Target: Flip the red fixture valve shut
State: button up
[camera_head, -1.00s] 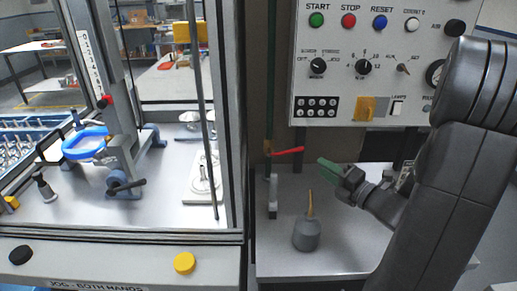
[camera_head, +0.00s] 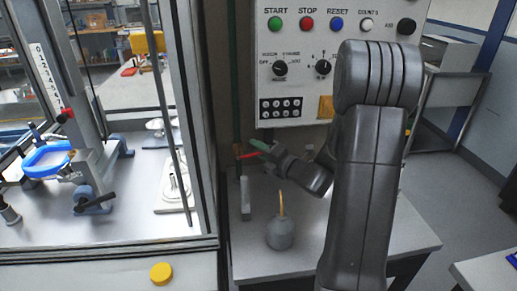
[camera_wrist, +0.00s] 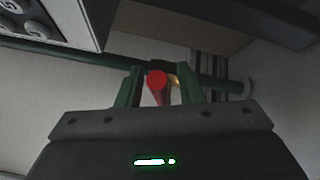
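The red fixture valve (camera_head: 248,155) is a red lever on a green pipe (camera_head: 237,120) beside the control panel. In the wrist view the red lever (camera_wrist: 157,82) points end-on towards the camera, with a brass-coloured part just behind it. My gripper (camera_head: 255,145) has green fingers and is at the lever from the right in the head view. In the wrist view my gripper (camera_wrist: 159,84) is open, one finger on each side of the lever, with gaps visible on both sides. The fingers partly cover the lever in the head view.
The control panel (camera_head: 338,60) hangs above my gripper. A grey oil can (camera_head: 280,234) with a yellow spout stands on the bench (camera_head: 335,262) below, near a small upright grey block (camera_head: 245,197). The machine enclosure's frame post (camera_head: 203,120) is close on the left.

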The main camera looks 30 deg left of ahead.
jog(key=shift+a, duration=0.2)
jog(key=shift+c, duration=0.2)
grip_shut()
jog(key=f+m+y+b, duration=0.1)
jog(key=m+t+b, duration=0.1)
jog(key=shift+w+d+f+m+y, duration=0.1)
jog(key=shift+d+f+m+y, duration=0.1)
jog(key=shift+f+m+y, duration=0.2)
jog(key=shift+o, duration=0.2)
grip_release()
